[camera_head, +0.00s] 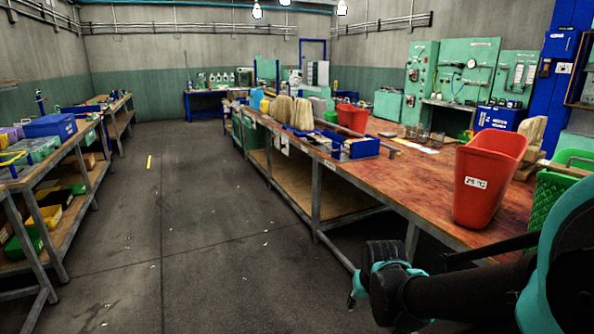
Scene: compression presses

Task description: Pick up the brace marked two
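I cannot make out a brace marked two anywhere in the camera_head view. Any mark that small is unreadable from here. My arm comes in from the lower right, and its end, my gripper (357,288), hangs low beside the front edge of the long workbench (440,207). The fingers point down and left and are mostly hidden behind my wrist, so I cannot tell whether they are open or shut. Nothing is visibly held.
A blue tray (358,148) lies farther along. Loaded shelving (50,165) lines the left. The aisle floor (200,220) between is clear.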

